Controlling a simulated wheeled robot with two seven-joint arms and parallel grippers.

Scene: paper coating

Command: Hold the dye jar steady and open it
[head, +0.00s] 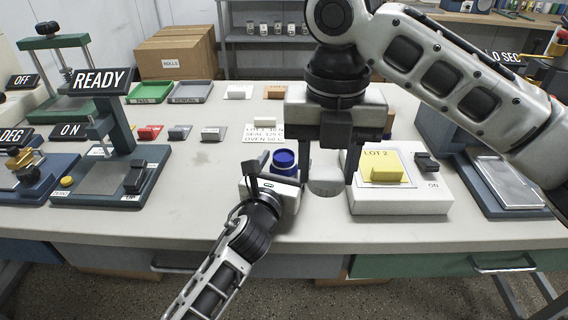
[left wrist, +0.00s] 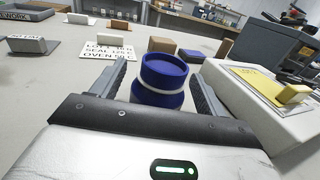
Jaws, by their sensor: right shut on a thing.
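The blue dye jar (head: 285,160) stands upright on the table; it also shows in the left wrist view (left wrist: 163,82), with a pale band below its blue top. I cannot tell whether that top is a cap or an open mouth. My left gripper (head: 277,172) is open, its fingers (left wrist: 163,90) on either side of the jar with gaps visible. My right gripper (head: 328,180) points down, right of the jar, shut on a pale grey rounded piece (head: 327,187) held between its fingers. I cannot tell what this piece is.
A white device (head: 400,204) with a yellow block on a yellow sheet stands close right of my right gripper. A printed card (head: 262,133) lies behind the jar. The READY press (head: 110,180) is at left. The table between it and the jar is clear.

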